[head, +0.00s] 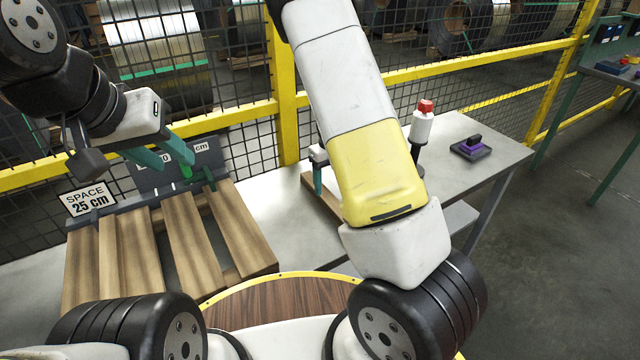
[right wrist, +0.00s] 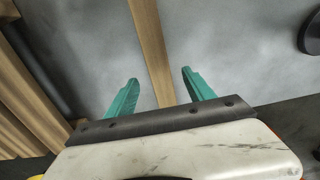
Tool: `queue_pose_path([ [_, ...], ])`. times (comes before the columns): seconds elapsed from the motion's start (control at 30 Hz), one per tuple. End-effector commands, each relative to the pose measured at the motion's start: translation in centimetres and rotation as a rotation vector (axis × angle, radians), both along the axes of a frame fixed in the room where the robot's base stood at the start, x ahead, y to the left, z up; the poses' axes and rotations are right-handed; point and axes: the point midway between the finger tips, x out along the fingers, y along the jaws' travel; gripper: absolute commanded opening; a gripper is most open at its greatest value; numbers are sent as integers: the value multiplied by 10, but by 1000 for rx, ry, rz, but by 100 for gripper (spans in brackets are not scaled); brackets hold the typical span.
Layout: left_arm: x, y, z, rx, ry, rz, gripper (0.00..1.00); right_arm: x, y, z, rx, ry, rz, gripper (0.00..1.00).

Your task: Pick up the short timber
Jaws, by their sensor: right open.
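The short timber (right wrist: 150,45) is a narrow light-brown wooden bar lying on the grey table. In the right wrist view it runs up from between the fingers of my right gripper (right wrist: 160,76), which is open with a gap on both sides. Whether the fingertips are down at the timber's height, I cannot tell. In the head view only part of the short timber (head: 321,192) shows, as my right arm hides the rest. My left gripper (head: 168,152) is open and empty, above the back of the slatted wood at left.
Spaced planks (head: 192,245) lie on the left of the table, by a "SPACE 25 cm" sign (head: 88,199). A red-topped white device (head: 422,125) and a dark block with a purple top (head: 471,147) stand at right. A yellow-framed mesh fence (head: 283,100) runs behind.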

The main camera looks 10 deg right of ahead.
Motion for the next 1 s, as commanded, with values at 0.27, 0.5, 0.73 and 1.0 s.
queue_pose_path([
  [0.27,0,0,0,0,0,0,36,-1,-1,-37,1,4,1,62],
  [0.5,0,0,0,0,0,0,36,0,1,-62,2,2,3,62],
  [0.73,0,0,0,0,0,0,36,0,1,-63,1,-1,4,60],
  [1.0,0,0,0,0,0,0,36,0,1,-62,2,1,4,7],
])
